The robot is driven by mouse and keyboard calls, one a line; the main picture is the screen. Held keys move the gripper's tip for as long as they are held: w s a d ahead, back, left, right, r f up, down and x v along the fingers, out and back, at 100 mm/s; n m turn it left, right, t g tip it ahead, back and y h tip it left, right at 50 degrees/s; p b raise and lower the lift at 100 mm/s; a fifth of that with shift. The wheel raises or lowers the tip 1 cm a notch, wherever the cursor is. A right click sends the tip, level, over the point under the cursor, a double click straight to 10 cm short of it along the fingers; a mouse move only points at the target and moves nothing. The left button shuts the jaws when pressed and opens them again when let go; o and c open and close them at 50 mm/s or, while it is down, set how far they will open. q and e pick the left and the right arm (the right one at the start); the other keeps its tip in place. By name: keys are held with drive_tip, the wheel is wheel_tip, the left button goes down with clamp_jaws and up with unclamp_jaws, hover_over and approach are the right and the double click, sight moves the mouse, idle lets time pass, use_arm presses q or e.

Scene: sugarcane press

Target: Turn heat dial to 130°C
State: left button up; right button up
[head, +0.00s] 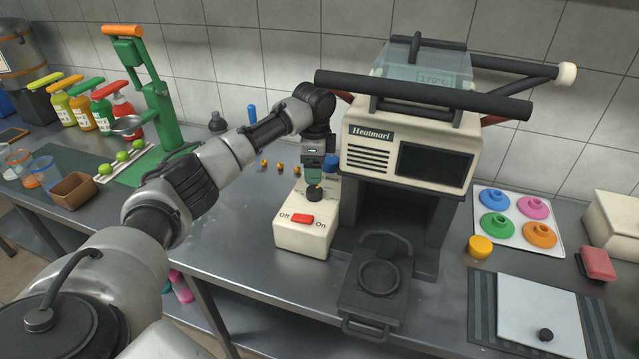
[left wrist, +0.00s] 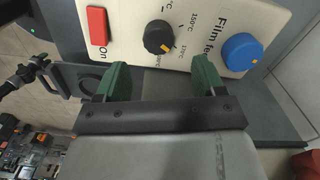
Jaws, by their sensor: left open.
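The cream control box (head: 302,238) has a red Off/On switch (head: 302,218) and a black heat dial (head: 314,194) behind it. In the left wrist view the dial (left wrist: 158,38) has an orange pointer mark beside printed temperatures, one reading 150°C; the exact setting is unclear. My left gripper (head: 314,176) is over the box, just above the dial. In the left wrist view its green fingers (left wrist: 162,78) are open and empty, with the dial ahead between them, not gripped. My right gripper is not in view.
The Heatmarl sealing machine (head: 415,150) stands right of the box, with a long dark handle and a display reading about 170°C. A green press (head: 150,90), bottles and cups stand left. Coloured lids (head: 517,215) lie on a tray right. Counter in front of the box is clear.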

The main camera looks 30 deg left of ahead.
sight(314, 189)
use_arm(q)
drive_tip(key=shift+s+f, duration=0.2)
drive_tip(key=shift+f, duration=1.05)
wheel_tip(314, 189, down, 4)
drive_tip(key=shift+r+p, duration=0.2)
drive_tip(key=shift+p, duration=0.1)
drive_tip(key=shift+f, duration=0.45)
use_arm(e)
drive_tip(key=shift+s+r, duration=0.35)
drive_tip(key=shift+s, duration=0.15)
use_arm(q)
drive_tip(key=shift+c, duration=0.3)
